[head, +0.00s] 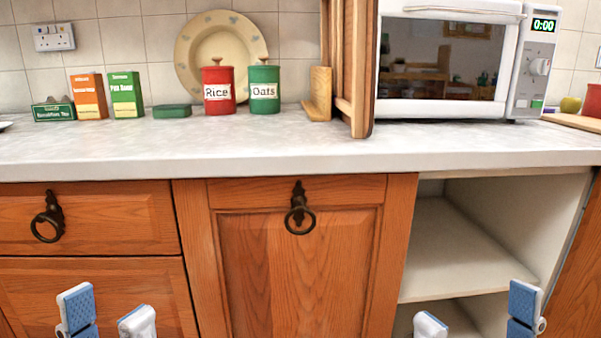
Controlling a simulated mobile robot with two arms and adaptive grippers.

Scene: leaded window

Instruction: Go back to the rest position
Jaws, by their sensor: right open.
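My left gripper (107,317) is at the bottom left, in front of the lower drawer front. Its two fingertips stand apart with nothing visible between them. My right gripper (478,317) is at the bottom right, in front of the open shelf unit. Its fingertips are wide apart and nothing shows between them. Both grippers are below the countertop, and the lower parts of both are cut off by the picture's edge.
The countertop (300,155) holds a red Rice canister (218,91), a green Oats canister (263,90), several boxes, a wooden rack (350,65) and a microwave (450,60). Ring handles hang on the drawer (90,215) and cabinet door (300,270). The shelf (455,250) is empty.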

